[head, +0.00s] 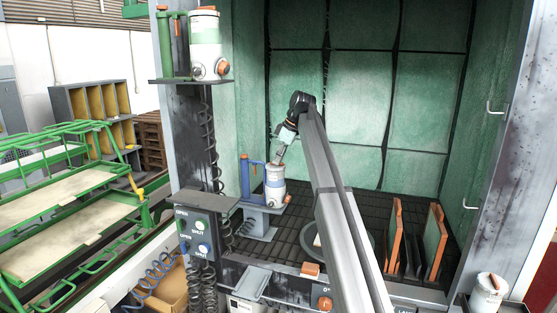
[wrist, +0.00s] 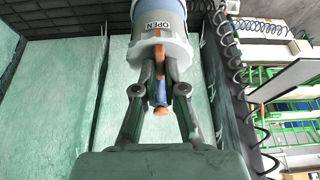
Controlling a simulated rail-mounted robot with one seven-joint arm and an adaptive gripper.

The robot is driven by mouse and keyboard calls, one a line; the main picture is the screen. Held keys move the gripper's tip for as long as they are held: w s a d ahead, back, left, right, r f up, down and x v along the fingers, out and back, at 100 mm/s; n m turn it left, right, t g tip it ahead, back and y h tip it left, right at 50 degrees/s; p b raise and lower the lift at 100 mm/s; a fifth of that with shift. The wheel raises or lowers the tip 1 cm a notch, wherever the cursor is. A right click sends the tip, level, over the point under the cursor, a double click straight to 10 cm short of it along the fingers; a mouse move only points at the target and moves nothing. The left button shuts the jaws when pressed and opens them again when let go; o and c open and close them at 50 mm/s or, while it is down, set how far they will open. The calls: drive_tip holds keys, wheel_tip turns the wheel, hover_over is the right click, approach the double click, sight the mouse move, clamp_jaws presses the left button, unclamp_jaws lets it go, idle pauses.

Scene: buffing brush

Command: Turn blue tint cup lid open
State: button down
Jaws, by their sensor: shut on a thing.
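The blue tint cup (head: 273,186) is a white cup with a blue band, upright on a grey stand inside the booth. An orange grip bar (wrist: 158,36) crosses the lid. My gripper (wrist: 160,64) is shut on this bar, with one finger on each side. In the head view my gripper (head: 281,159) reaches down to the cup's top from above. The part of the bar between the fingertips is hidden.
A blue post with an orange tip (wrist: 160,106) stands close beside the cup. A green-banded cup (head: 205,45) stands on a higher shelf at left. A control box (head: 200,235) is in front of the stand. Orange-edged panels (head: 394,235) stand at right.

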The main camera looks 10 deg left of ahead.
idle(0.3)
drive_tip(key=c, duration=1.2)
unclamp_jaws()
drive_tip(key=shift+c, duration=0.2)
drive_tip(key=shift+r, duration=0.1)
drive_tip(key=w+v, duration=0.1)
drive_tip(key=v, duration=1)
drive_tip(key=shift+s+d+r, duration=0.2)
drive_tip(key=shift+s+r, duration=0.15)
drive_tip(key=shift+s, duration=0.15)
drive_tip(key=shift+f, duration=0.1)
